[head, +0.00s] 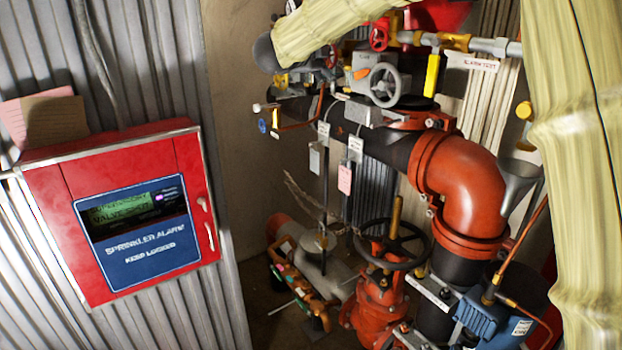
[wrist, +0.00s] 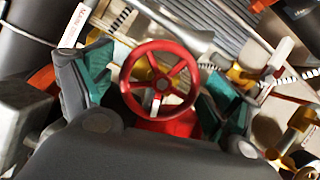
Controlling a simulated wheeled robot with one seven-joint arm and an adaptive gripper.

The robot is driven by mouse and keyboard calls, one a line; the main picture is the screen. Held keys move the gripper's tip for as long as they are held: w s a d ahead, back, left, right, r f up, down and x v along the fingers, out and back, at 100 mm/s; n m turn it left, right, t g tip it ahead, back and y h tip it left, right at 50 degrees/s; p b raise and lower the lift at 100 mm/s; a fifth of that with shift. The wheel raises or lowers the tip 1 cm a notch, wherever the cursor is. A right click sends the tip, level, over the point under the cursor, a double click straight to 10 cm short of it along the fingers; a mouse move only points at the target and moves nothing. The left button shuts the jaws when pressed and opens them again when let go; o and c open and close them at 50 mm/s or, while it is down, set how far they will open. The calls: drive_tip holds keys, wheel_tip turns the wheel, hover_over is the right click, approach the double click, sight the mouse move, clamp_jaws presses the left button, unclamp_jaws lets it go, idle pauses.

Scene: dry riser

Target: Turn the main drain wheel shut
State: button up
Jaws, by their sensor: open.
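A red spoked handwheel (wrist: 158,82) fills the middle of the wrist view, with a brass-coloured body partly seen behind it. A white tag (wrist: 75,25) at the upper left of that view reads "MAIN DR", the rest cut off or unreadable. My gripper (wrist: 160,90) is open, its teal-padded fingers on the left and right of the wheel. Gaps show between the pads and the rim, and nothing is held. In the head view a red wheel (head: 379,35) shows at the top; I cannot tell if it is the same one. My gripper is not clearly seen there.
A red sprinkler alarm cabinet (head: 130,215) hangs on the corrugated wall at left. A large orange pipe elbow (head: 465,185), a grey handwheel (head: 383,85) and a dark handwheel (head: 393,243) crowd the right side. Brass fittings (wrist: 300,125) lie close to the right finger.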

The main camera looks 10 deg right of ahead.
drive_tip(key=shift+r+n+g+p, duration=0.15)
drive_tip(key=shift+n+g+p, duration=0.95)
drive_tip(key=shift+p, duration=3.4)
drive_tip(key=s+f+b+v, duration=0.1)
drive_tip(key=b+v, duration=0.5)
drive_tip(key=v, duration=0.5)
wheel_tip(320, 180, down, 37)
drive_tip(key=d+n+t+y+b, duration=0.2)
drive_tip(key=n+t+y+b, duration=0.1)
drive_tip(key=n, duration=0.7)
drive_tip(key=shift+w+y, duration=0.4)
drive_tip(key=shift+y, duration=0.3)
drive_tip(key=shift+r, duration=0.1)
